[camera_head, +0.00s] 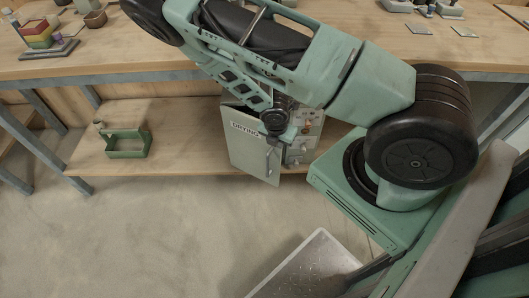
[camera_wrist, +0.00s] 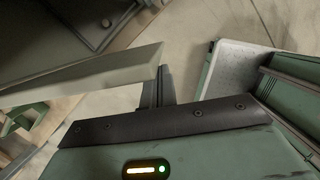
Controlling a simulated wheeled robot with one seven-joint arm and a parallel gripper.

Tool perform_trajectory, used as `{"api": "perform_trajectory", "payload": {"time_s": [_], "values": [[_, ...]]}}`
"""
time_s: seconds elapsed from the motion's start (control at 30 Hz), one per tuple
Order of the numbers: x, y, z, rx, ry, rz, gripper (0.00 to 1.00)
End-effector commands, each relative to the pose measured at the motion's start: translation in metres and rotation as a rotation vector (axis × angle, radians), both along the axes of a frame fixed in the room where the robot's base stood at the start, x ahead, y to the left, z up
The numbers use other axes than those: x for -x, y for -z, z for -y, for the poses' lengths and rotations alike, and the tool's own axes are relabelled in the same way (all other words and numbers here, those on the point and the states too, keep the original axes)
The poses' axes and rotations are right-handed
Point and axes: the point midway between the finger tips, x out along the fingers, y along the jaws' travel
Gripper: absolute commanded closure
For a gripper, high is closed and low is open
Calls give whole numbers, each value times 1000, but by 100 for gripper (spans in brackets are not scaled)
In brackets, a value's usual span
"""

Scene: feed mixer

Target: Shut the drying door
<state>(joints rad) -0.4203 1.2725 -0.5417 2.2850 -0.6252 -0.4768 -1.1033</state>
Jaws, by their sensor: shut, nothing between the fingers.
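The drying door (camera_head: 248,150) is a pale grey-green panel lettered "DRYING", with an upright handle near its right edge. It stands ajar, swung out from the cabinet (camera_head: 305,140) under the bench, its free right edge towards me. In the wrist view the door (camera_wrist: 95,78) shows as a pale slab seen along its edge. My gripper (camera_wrist: 160,85) is shut and empty, its dark fingers beside the end of that slab. I cannot tell whether they touch it. In the head view my wrist hides the door's upper right corner and the fingers cannot be made out.
The workbench top (camera_head: 90,60) overhangs the cabinet, and its lower shelf (camera_head: 190,130) carries a green open-topped holder (camera_head: 127,143) at left. Bench legs stand at far left. The concrete floor (camera_head: 130,230) before the shelf is clear.

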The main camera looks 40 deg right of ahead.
Motion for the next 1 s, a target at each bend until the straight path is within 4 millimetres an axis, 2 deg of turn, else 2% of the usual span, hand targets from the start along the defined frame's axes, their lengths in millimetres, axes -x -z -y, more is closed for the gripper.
{"api": "perform_trajectory", "payload": {"time_s": [0.03,0.2,0.4,0.63,1.0], "values": [[-2,-1,13,3,-39,0,100],[-15,-1,43,2,-177,1,100],[-29,-1,69,-1,-298,2,100],[-40,0,84,-1,-379,1,100],[-44,0,89,0,-406,2,100]]}}
